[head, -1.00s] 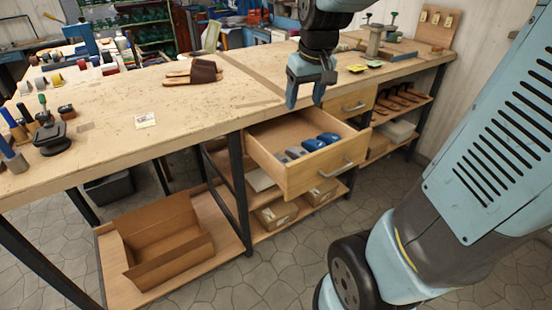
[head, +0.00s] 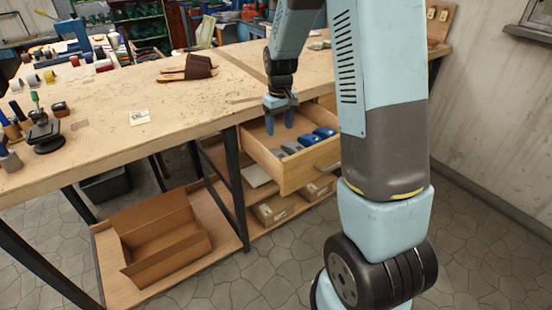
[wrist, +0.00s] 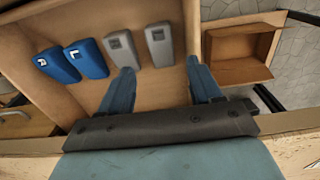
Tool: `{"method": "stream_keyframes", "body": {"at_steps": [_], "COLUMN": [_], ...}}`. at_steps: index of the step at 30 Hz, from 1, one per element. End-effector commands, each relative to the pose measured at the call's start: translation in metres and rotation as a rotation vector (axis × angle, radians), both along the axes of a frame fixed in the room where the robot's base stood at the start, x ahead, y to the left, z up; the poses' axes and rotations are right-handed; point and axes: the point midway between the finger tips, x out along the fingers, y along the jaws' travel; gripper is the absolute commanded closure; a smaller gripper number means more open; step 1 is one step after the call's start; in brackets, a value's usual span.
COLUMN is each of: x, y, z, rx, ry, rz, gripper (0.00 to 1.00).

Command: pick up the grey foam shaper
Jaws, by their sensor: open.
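Two grey foam shapers lie side by side in the open drawer; in the wrist view one is left (wrist: 121,48) and one right (wrist: 159,44). Their small dark end marks are unreadable. Two blue shapers lie beside them, marked R (wrist: 56,65) and L (wrist: 87,57). My gripper (wrist: 160,72) is open and empty, pointing down into the drawer. In the wrist view its fingers flank the right grey shaper's near end, and the left fingertip overlaps the left one's lower edge. The head view shows my gripper (head: 280,130) above the grey shapers (head: 291,147); exact height is unclear.
The pulled-out wooden drawer (head: 312,169) has walls close around my gripper. The workbench top (head: 110,100) is behind it, with a brown sandal piece (head: 190,68) and a small card (head: 139,117). An open cardboard box (head: 160,240) sits on the lower shelf.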

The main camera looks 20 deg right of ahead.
Motion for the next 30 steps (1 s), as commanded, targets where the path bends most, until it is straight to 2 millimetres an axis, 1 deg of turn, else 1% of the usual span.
{"method": "stream_keyframes", "body": {"at_steps": [12,15,23,30], "x": [-0.001,-0.001,-0.001,-0.002], "y": [0.0,0.0,-0.001,-0.003], "z": [-0.066,-0.077,-0.092,-0.123], "rx": [-0.001,0.0,0.0,0.0], "ry": [0.005,0.004,0.004,0.003], "rz": [0.0,-0.001,-0.001,-0.001], "gripper": [0.36,0.36,0.36,0.36]}}
